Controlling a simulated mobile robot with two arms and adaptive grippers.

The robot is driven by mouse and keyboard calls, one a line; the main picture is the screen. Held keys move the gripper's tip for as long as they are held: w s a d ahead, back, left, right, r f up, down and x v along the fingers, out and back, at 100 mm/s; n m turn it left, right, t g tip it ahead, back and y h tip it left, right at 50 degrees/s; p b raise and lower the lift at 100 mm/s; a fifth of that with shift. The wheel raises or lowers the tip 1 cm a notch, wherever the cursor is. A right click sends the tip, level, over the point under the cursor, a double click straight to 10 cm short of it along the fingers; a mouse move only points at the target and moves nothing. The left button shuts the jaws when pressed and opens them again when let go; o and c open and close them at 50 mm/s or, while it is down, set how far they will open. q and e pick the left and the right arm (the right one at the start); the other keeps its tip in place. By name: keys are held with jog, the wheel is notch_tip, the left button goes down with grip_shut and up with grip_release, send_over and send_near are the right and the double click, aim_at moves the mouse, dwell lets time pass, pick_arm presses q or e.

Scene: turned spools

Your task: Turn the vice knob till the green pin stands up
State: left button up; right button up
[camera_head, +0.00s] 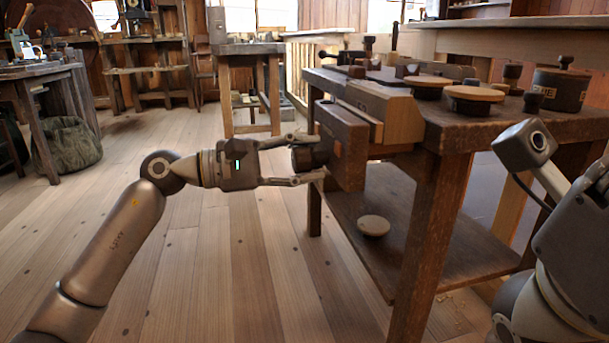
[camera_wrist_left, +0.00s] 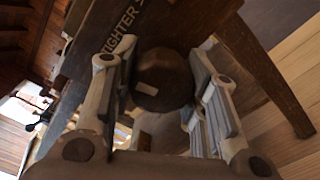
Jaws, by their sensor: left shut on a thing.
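The vice (camera_head: 342,146) is a brown wooden block on the end of the workbench, with a dark round knob (camera_head: 308,155) on its outer face. My left gripper (camera_head: 316,157) reaches it from the left, one finger above the knob and one below. It is shut on the knob. In the left wrist view the knob (camera_wrist_left: 163,82) sits between both fingers, with a pale patch on its face. The lettering "TIGHTER" shows on the vice face beside it. I cannot make out the green pin in either view. My right gripper is out of view; only part of the right arm shows.
The workbench (camera_head: 445,135) carries round wooden discs (camera_head: 473,94), a dark lidded pot (camera_head: 560,88) and other small items.

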pick_arm(q)
jog(key=m+b, duration=0.1)
jog(key=m, duration=0.1)
jog(key=m+b, duration=0.2)
jog(key=m, duration=0.1)
jog(key=shift+f+m, duration=0.25)
jog(key=shift+m, duration=0.05)
jog(key=m+b, duration=0.2)
jog(key=m, duration=0.1)
jog(key=shift+r, duration=0.1)
jog(key=shift+m+b, duration=0.35)
jog(key=shift+m, duration=0.85)
jog(key=o, duration=1)
jog(key=shift+s+a+r, duration=0.1)
jog(key=shift+a+r, duration=0.05)
jog(key=shift+a, duration=0.1)
jog(key=shift+o, duration=0.2)
jog(key=shift+d, duration=0.1)
